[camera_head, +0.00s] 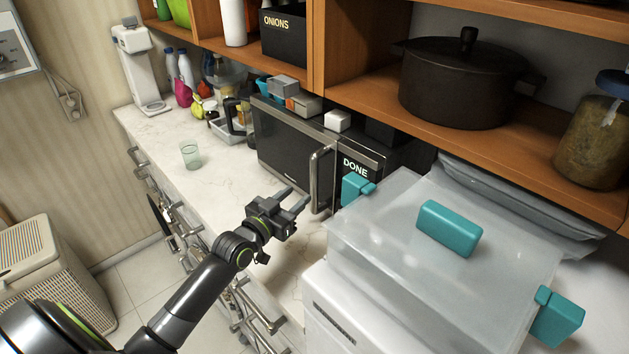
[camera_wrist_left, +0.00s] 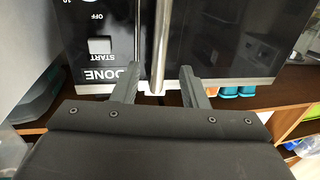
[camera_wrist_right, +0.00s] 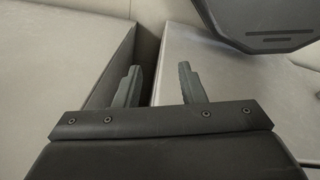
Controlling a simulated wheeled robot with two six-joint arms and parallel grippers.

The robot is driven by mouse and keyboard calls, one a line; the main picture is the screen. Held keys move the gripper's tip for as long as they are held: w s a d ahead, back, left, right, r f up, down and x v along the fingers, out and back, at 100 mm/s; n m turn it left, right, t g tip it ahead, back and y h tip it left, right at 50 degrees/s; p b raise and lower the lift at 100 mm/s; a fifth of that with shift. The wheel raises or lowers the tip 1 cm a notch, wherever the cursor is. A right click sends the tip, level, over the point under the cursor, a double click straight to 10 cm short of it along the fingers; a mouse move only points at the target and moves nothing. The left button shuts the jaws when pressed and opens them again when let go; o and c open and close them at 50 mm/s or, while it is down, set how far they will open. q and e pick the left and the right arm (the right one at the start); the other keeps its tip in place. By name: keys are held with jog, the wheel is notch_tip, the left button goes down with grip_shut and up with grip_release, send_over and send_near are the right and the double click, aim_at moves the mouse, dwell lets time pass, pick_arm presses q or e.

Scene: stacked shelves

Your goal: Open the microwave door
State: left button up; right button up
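The black microwave (camera_head: 290,146) stands on the counter under the shelf, its door closed. Its vertical silver handle (camera_head: 321,178) is at the door's right side, left of the panel marked DONE. My left gripper (camera_head: 297,200) is open and empty in front of the handle's lower part. In the left wrist view the handle (camera_wrist_left: 160,45) runs down between the two open fingers (camera_wrist_left: 157,88), and I cannot tell whether they touch it. My right gripper (camera_wrist_right: 155,88) is open and empty in the right wrist view, away from the microwave.
A translucent bin with teal latches (camera_head: 400,215) stands close on the right of the microwave. A clear glass (camera_head: 190,154) stands on the counter (camera_head: 215,190) to the left. Small boxes (camera_head: 337,121) lie on the microwave. A black pot (camera_head: 460,85) sits on the shelf above.

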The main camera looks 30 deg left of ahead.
aim_at(312, 183)
pick_arm(q)
jog(key=w, duration=0.3)
jog(key=w+d, duration=0.1)
jog(key=w, duration=0.4)
jog(key=shift+w+d, duration=0.15)
jog(key=shift+w, duration=0.15)
jog(key=shift+c, duration=0.2)
grip_shut()
